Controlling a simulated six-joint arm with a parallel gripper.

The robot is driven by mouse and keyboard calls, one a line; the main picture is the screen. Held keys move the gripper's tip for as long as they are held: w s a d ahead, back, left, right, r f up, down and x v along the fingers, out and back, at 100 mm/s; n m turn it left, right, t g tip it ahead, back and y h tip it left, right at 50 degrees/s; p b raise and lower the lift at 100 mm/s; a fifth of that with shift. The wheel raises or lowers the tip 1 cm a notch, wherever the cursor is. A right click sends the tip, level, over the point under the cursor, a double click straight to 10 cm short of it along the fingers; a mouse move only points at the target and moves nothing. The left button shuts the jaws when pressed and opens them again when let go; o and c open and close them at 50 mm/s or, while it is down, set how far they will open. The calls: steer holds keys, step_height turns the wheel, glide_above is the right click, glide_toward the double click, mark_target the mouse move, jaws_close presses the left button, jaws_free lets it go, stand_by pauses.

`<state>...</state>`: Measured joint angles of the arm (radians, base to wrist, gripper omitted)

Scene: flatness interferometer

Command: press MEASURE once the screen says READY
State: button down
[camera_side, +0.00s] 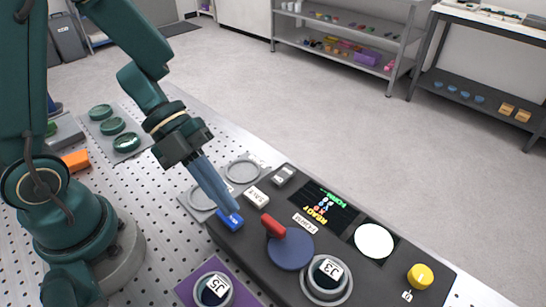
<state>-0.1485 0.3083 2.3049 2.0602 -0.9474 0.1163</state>
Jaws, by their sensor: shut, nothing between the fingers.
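The dark instrument console (395,283) stands on the perforated table. Which one is marked MEASURE is not readable.
A red lever (272,226) rises beside a blue disc (290,252) close to the right of my gripper. Round pieces marked J3 (328,278) and J5 (214,289) are nearer the camera. A yellow knob (420,276) and round white display (374,241) are farther right.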

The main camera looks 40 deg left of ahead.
steer(key=shift+f, duration=0.45)
stand_by(0.4)
steer(key=shift+r, duration=0.9)
steer(key=shift+r, duration=2.5)
